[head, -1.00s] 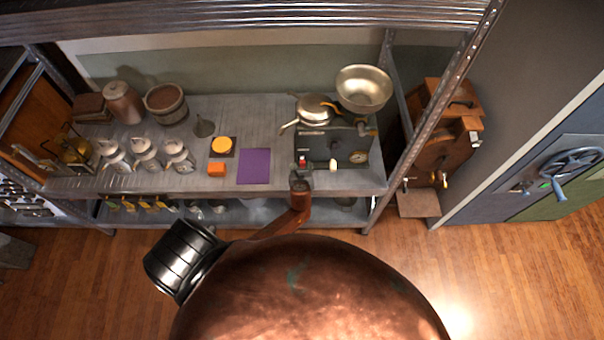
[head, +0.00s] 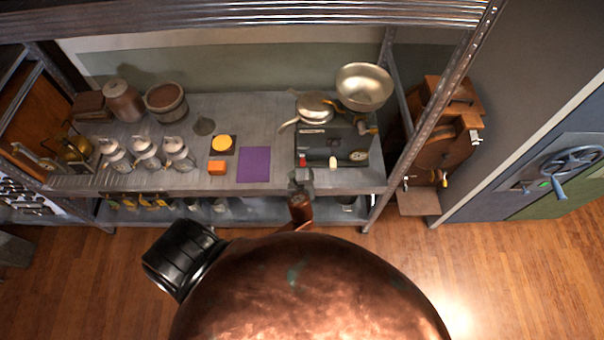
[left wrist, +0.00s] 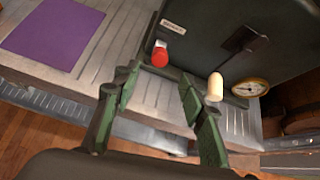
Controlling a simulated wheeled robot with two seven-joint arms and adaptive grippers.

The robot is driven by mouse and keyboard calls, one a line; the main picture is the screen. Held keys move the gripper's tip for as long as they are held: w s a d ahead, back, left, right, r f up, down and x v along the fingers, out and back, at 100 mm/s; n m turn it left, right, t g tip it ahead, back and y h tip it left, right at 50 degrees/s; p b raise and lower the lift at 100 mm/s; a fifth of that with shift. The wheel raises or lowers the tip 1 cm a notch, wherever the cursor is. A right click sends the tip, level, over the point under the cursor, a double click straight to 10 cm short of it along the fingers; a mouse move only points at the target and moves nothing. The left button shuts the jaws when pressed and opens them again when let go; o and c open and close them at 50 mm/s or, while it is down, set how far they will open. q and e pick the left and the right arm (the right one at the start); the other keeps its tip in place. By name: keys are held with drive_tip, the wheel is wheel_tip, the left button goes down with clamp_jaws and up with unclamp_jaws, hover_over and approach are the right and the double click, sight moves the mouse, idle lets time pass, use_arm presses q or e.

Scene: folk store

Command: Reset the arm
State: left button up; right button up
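My left gripper (head: 300,178) is at the front edge of the grey metal bench, in front of a dark box-shaped appliance (head: 325,143). In the left wrist view the two green fingers of the left gripper (left wrist: 160,78) stand apart with nothing between them. A red button (left wrist: 160,55) and a cream knob (left wrist: 215,87) on the appliance show just beyond the fingertips; I cannot tell whether they touch. The left forearm is partly hidden by my copper-coloured body. My right gripper is in neither view.
A pan (head: 314,106) and a metal bowl (head: 364,87) sit at the back. A rack post (head: 430,115) bounds the right. The wooden floor (head: 500,265) is clear.

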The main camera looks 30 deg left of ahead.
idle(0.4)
use_arm(q)
drive_tip(key=s+f+n+g+h+b, duration=0.1)
drive_tip(key=s+f+n+g+b, duration=0.2)
drive_tip(key=s+f, duration=0.65)
drive_tip(key=s+f+n+h+b, duration=0.1)
drive_tip(key=s+f+n+b, duration=0.3)
drive_tip(key=f, duration=1)
drive_tip(key=s+f+n+g+h+b, duration=0.2)
drive_tip(key=s+f+n, duration=0.4)
drive_tip(key=f, duration=0.6)
drive_tip(key=s+f+n+g+b, duration=0.1)
drive_tip(key=s+f+n, duration=0.3)
drive_tip(key=s, duration=0.5)
drive_tip(key=s+d+f+n+g+h+b, duration=0.1)
drive_tip(key=s+f+n+b, duration=0.2)
drive_tip(key=s+f, duration=0.5)
drive_tip(key=s+f+n+g+b, duration=0.1)
drive_tip(key=s+f+n, duration=0.5)
drive_tip(key=s, duration=0.6)
drive_tip(key=shift+d+h+b, duration=0.3)
drive_tip(key=shift+d+b, duration=0.05)
drive_tip(key=shift+b, duration=0.55)
drive_tip(key=shift+f, duration=0.1)
drive_tip(key=shift+c, duration=0.6)
